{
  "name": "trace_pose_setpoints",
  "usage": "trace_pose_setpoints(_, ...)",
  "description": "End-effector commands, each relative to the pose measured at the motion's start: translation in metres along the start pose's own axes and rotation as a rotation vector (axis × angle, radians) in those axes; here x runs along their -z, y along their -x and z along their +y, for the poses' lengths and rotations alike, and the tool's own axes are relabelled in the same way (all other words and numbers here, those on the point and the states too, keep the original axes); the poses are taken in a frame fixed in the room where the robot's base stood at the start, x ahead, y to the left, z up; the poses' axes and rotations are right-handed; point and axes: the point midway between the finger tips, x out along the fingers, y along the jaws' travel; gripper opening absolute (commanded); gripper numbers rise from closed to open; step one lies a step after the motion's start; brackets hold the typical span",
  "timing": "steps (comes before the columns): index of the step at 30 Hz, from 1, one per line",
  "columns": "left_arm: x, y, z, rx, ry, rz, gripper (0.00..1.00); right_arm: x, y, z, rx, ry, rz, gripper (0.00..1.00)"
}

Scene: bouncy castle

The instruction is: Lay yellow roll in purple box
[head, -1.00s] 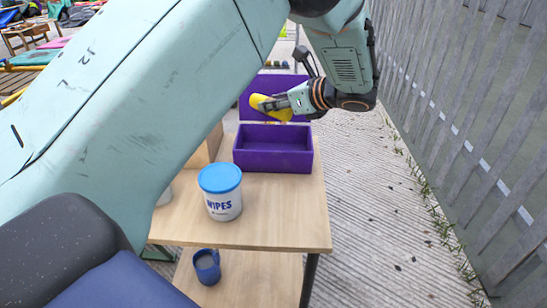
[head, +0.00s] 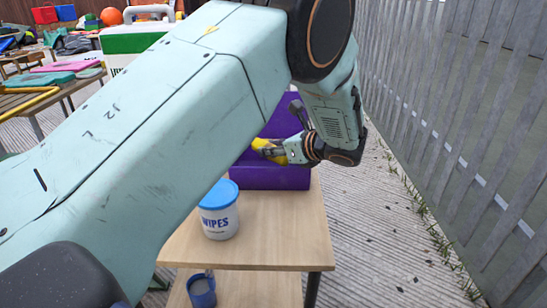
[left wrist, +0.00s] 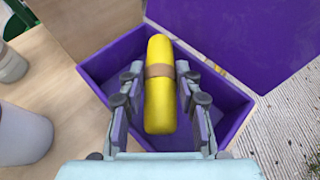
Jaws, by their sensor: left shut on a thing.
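The yellow roll (left wrist: 160,105), with a tan band round its middle, is held lengthwise between the fingers of my left gripper (left wrist: 160,92). In the left wrist view it is over the open purple box (left wrist: 236,108); I cannot tell whether it is inside the rim. The box floor beneath it shows bare. In the head view the roll (head: 265,148) shows as a yellow end at the left gripper (head: 278,152), in front of the raised purple lid (head: 288,117). My arm hides part of the box (head: 270,177). The right gripper is not in view.
A white wipes tub (head: 219,212) with a blue lid stands on the wooden table (head: 270,240), nearer than the box. A blue mug (head: 201,290) stands on the lower shelf. A grey fence (head: 465,130) runs along the right, with clear ground before it.

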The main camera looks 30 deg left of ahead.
Motion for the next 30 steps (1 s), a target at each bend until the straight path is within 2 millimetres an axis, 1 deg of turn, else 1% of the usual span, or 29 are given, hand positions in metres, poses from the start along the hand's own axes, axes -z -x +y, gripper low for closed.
trace_pose_setpoints(1,0.009,-0.005,0.0,0.0,-0.001,0.0,0.02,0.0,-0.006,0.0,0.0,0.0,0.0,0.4)
trace_pose_setpoints(3,0.012,-0.006,0.001,0.001,0.0,0.0,0.02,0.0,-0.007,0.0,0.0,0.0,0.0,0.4)
trace_pose_setpoints(10,0.01,-0.006,0.001,0.001,0.001,0.0,0.02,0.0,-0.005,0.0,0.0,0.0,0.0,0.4)
trace_pose_setpoints(24,0.021,-0.011,0.002,0.0,0.001,0.0,0.02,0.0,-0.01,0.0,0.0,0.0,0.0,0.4)
trace_pose_setpoints(27,0.021,-0.011,0.002,0.001,0.002,0.0,0.02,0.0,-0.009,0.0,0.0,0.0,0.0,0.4)
trace_pose_setpoints(28,0.021,-0.011,0.002,0.0,0.001,0.0,0.36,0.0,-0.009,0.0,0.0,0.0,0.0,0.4)
trace_pose_setpoints(30,0.021,-0.011,0.002,0.0,0.001,0.0,0.42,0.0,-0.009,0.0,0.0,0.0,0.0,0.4)
